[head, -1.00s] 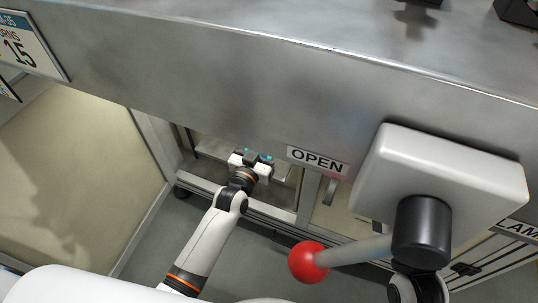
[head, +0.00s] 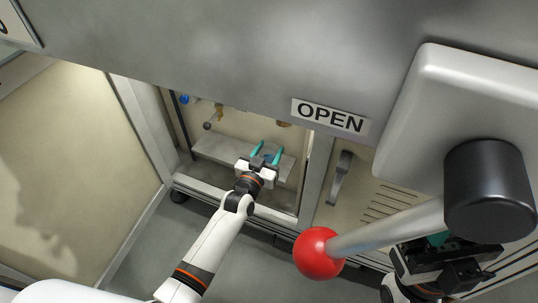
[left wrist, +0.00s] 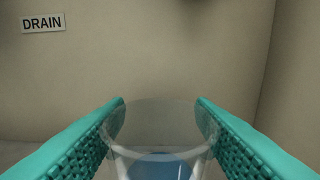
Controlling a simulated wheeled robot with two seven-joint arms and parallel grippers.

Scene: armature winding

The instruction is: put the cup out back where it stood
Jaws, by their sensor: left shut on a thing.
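My left gripper (head: 266,154) reaches into the open compartment under the metal housing, its teal fingers over a grey shelf (head: 215,147). In the left wrist view, its fingers (left wrist: 160,118) are shut on a clear cup (left wrist: 160,110) with blue at its bottom. The cup looks upright; its lower part is cut off by the picture edge. I cannot make out the cup in the head view, nor tell whether it touches the shelf. My right gripper (head: 440,255) shows partly at the lower right, behind the lever; its fingers are mostly hidden.
A DRAIN label (left wrist: 43,23) is on the beige back wall. Small fittings (head: 207,125) stand left of my gripper. The frame post (head: 314,180) bounds the compartment on the right. A red-knobbed lever (head: 318,253) is close in front, below the OPEN label (head: 330,117).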

